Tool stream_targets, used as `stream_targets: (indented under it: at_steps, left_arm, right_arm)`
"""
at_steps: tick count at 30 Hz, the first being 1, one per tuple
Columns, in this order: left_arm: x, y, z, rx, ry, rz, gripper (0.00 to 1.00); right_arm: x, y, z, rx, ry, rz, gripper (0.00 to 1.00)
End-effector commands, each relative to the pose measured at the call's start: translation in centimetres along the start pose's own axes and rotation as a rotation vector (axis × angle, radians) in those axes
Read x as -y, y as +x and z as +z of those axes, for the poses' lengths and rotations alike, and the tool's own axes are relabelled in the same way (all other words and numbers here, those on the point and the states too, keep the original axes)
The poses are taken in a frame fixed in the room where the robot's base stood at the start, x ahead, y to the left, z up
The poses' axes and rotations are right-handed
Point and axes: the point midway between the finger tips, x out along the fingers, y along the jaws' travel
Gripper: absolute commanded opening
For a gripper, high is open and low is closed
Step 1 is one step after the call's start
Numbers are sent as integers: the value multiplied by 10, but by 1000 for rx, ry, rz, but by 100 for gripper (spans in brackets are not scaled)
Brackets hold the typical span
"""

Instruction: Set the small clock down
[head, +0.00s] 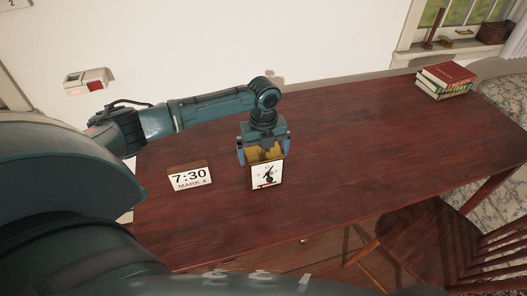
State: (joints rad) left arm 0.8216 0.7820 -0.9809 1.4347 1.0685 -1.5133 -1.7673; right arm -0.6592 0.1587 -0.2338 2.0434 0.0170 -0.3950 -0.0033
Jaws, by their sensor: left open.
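The small clock (266,177) is a square box with a white face, dark hands and a brass-coloured case. It stands upright on the dark red wooden table (340,150), near its front edge. My left gripper (263,150) points down over the clock, with its fingers open at either side of the clock's top. Whether the fingers touch the case cannot be told. The clock's back is hidden by the gripper. My right gripper is not in view.
Stacked books (445,80) lie at the table's far right corner. A wooden chair (425,235) stands at the front right. The table's middle and right are clear.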

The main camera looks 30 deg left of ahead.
Motion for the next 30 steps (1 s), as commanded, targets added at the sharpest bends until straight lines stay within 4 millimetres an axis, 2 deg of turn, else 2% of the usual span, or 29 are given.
stream_targets:
  at_steps: [5,15,19,26,28,30]
  left_arm:
    - [0,-18,1,2,-1,-3,100]
    - [1,-89,1,2,0,-5,100]
    - [1,-109,1,2,-1,-3,100]
    - [1,-121,0,-1,-1,-2,100]
    - [3,-115,-4,-2,-12,-9,100]
    - [11,-98,-14,-6,-44,-34,100]
  right_arm:
    - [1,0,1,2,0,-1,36]
    - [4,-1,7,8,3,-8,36]
    - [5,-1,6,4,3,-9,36]
    - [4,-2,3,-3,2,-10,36]
    - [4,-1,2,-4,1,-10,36]
    - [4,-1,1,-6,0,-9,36]
